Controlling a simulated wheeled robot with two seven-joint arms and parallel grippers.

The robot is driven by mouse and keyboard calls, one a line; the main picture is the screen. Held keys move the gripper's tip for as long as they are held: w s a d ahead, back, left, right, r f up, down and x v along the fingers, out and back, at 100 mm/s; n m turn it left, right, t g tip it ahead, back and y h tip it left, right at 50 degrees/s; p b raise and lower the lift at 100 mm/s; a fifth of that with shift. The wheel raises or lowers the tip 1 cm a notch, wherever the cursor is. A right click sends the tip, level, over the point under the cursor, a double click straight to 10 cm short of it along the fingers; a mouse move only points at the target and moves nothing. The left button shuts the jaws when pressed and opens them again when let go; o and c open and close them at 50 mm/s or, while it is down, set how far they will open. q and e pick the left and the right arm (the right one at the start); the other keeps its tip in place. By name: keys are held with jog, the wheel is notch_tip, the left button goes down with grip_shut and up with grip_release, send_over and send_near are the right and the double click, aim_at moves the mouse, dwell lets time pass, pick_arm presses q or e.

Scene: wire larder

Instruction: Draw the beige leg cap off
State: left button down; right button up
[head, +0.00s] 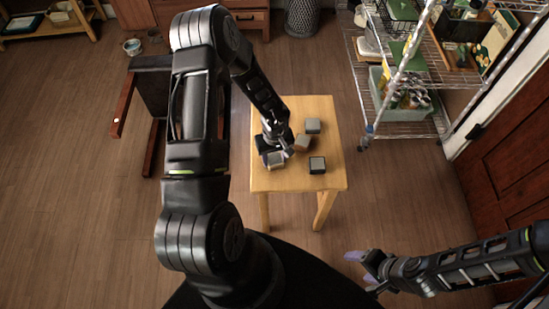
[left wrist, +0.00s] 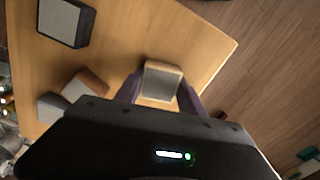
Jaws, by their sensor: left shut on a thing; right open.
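The beige leg cap (left wrist: 161,82), a small block with a beige rim and a grey face, sits between the purple fingers of my left gripper (left wrist: 160,93) in the left wrist view. The fingers are shut on its two sides. In the head view the cap (head: 275,160) shows at the left side of the small wooden table (head: 283,184), with my left gripper (head: 274,152) over it. I cannot tell whether it touches the tabletop. My right gripper (head: 361,273) is open and empty, low at the right, away from the table.
Other grey-faced blocks lie on the table: a black one (head: 317,165), a grey one (head: 312,126) and a brown one (head: 302,143). A dark stool (head: 152,92) lies tipped at the left. A wire rack (head: 405,122) stands at the right. The table's front is clear.

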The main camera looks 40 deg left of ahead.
pick_arm(q)
jog(key=c, duration=0.6)
grip_release()
notch_tip(320, 180, up, 8)
jog(key=shift+f+p, duration=0.1)
jog(key=shift+p, duration=0.7)
dwell(0.5)
